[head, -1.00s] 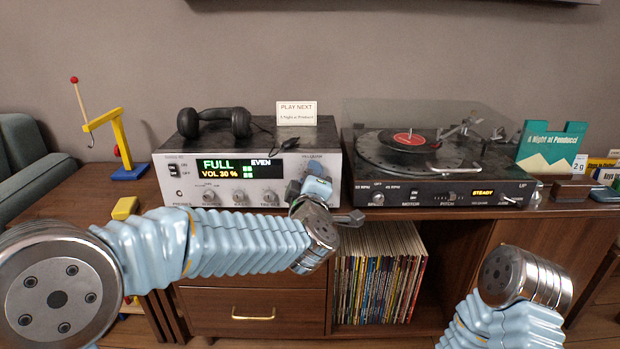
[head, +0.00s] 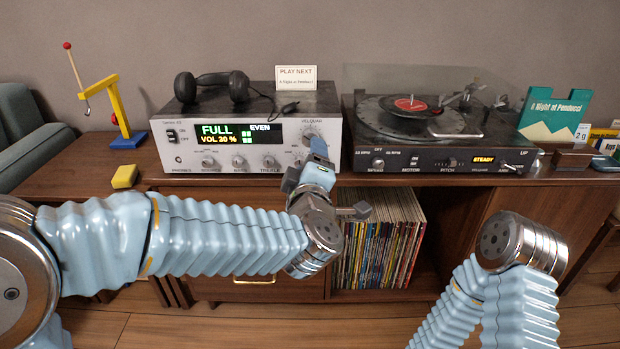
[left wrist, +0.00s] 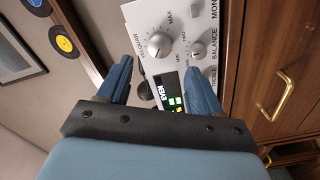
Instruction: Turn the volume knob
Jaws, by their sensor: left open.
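The knob lies beyond the fingertips, roughly in line with the gap; I see no contact. My right arm is at the lower right; its gripper is not visible.
A smaller balance knob (left wrist: 197,50) sits close to one left fingertip. A turntable (head: 440,160) stands at right. Records (head: 380,240) fill the shelf below.

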